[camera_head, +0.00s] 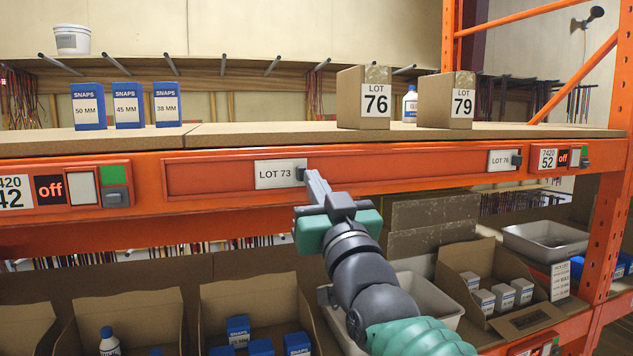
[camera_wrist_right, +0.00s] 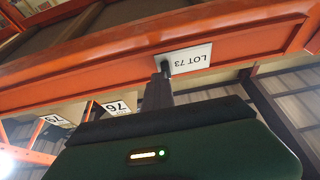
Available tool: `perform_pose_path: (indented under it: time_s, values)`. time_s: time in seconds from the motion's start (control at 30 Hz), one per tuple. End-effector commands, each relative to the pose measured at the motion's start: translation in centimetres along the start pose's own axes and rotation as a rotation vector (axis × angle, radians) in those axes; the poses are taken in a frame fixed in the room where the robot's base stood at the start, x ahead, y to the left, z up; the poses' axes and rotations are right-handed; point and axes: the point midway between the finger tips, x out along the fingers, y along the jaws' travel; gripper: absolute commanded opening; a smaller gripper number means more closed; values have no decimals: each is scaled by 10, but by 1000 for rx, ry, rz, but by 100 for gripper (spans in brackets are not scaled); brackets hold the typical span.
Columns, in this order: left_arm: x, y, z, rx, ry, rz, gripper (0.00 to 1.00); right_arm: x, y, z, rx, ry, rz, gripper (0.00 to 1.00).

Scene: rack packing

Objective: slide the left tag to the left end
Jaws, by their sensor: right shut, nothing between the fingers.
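The left tag (camera_head: 277,174), white and marked LOT 73, sits in the orange rail (camera_head: 400,172) on the shelf front, left of the rail's middle. A small dark knob (camera_head: 300,174) is at its right end. The right tag (camera_head: 502,160), marked LOT 76, is near the rail's right end. My right gripper (camera_head: 313,176) is shut and empty, its tips at the knob on the right side of the left tag; whether they touch is unclear. In the right wrist view the left tag (camera_wrist_right: 190,60) appears upside down beside the fingertips (camera_wrist_right: 161,72). My left gripper is not in view.
Boxes marked LOT 76 (camera_head: 363,98) and LOT 79 (camera_head: 447,100) stand on the shelf above, with several blue SNAPS boxes (camera_head: 127,105) at left. Label holders (camera_head: 65,190) flank the rail. Cardboard bins (camera_head: 255,300) stand below. The rail left of the left tag is clear.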

Motion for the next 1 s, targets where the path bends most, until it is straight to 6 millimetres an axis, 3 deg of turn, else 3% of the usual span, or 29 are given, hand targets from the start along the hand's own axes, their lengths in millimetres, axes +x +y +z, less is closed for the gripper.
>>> perform_pose_path:
  time_s: [0.03,0.37,0.67,1.0]
  values:
    - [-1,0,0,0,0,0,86,1,3,-12,0,24,5,0]
    - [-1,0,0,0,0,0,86,1,0,-11,-2,24,3,0]
    - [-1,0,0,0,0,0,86,1,-2,-11,-1,23,3,35]
    - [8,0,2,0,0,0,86,-3,-2,-4,-2,18,2,35]
